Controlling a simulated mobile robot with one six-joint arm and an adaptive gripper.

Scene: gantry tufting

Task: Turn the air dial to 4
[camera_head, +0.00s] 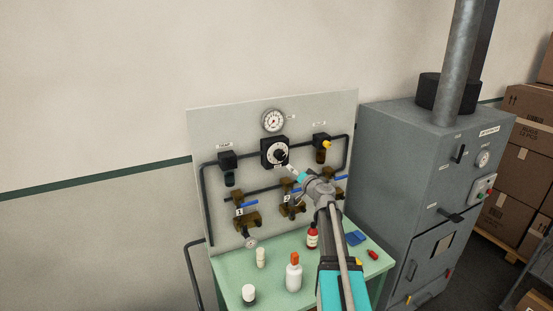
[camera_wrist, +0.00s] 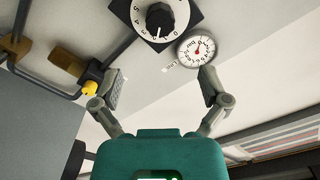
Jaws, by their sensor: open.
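The air dial (camera_head: 274,153) is a black square plate with a white scale ring and a black knob, on the upper middle of the pale panel. In the wrist view the dial (camera_wrist: 157,18) is at the top edge, with its numbers upside down. A white mark shows on the knob, but I cannot tell surely which number it points to. My gripper (camera_head: 292,169) is just below and right of the dial in the head view. In the wrist view my gripper (camera_wrist: 162,73) has its fingers spread wide, empty, and apart from the knob.
A round gauge (camera_head: 273,120) sits above the dial. A regulator with a yellow knob (camera_head: 326,143) is to the right. Blue-handled valves (camera_head: 240,211) and black pipes surround the lower panel. Bottles stand on the green table (camera_head: 231,265). A grey furnace cabinet (camera_head: 397,168) is at right.

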